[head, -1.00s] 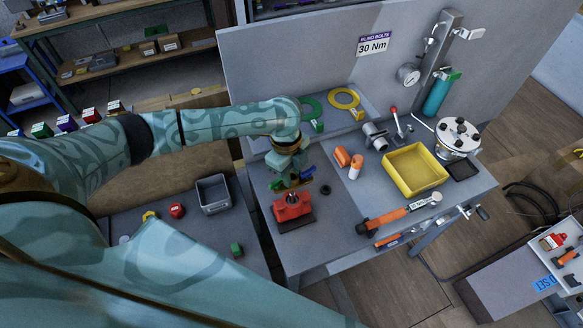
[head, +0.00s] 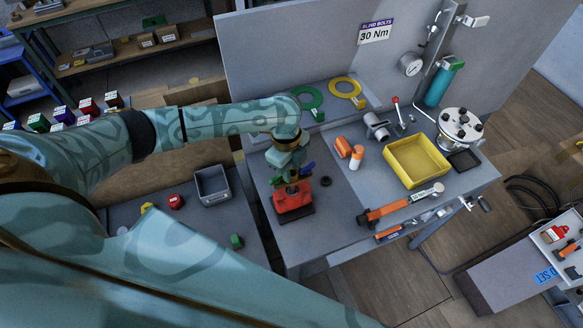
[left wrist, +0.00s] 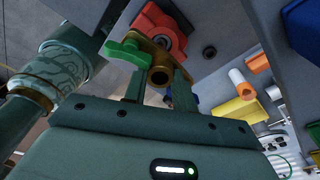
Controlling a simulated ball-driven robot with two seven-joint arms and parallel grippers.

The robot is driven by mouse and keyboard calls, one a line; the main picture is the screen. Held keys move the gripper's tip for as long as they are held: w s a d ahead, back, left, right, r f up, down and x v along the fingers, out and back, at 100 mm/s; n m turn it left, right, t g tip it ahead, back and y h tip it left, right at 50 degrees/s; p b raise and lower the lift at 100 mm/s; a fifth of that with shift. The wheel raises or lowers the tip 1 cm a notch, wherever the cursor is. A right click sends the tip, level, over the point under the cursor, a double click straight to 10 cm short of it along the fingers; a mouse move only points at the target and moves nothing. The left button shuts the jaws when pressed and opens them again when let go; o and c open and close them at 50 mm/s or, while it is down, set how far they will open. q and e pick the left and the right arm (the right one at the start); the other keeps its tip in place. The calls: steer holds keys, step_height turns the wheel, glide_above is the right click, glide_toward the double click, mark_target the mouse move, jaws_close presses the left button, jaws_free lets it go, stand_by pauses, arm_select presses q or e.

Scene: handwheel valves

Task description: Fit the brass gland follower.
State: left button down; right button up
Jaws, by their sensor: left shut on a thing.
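My left gripper (head: 291,180) points down over a red valve body (head: 294,203) on the grey bench plate. In the left wrist view, its fingers (left wrist: 160,84) are shut on the brass gland follower (left wrist: 159,74), a flanged piece with a round hole. Beyond the follower is the red body (left wrist: 160,28). A green winged part (left wrist: 127,52) shows beside the follower. In the head view the gripper mostly hides the follower, and I cannot tell whether it touches the body. A blue part (head: 308,170) shows behind the fingers. My right gripper is not in view.
A dark ring (head: 326,181) lies just right of the red body. Orange cylinders (head: 343,147), a yellow bin (head: 418,162) and an orange-handled wrench (head: 400,205) lie farther right. A back panel (head: 300,45) bounds the bench. The plate right of the body is mostly clear.

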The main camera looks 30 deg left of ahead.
arm_select(q)
steer(key=shift+f, duration=0.1)
steer(key=shift+f+b, duration=1.15)
steer(key=shift+f, duration=1.1)
steer(key=shift+r+p, duration=0.15)
steer(key=shift+p, duration=0.35)
steer(key=shift+s+f, duration=0.1)
steer(key=shift+f, duration=0.25)
steer(key=shift+r+p, duration=0.75)
steer(key=shift+p, duration=0.05)
steer(key=shift+f, duration=0.15)
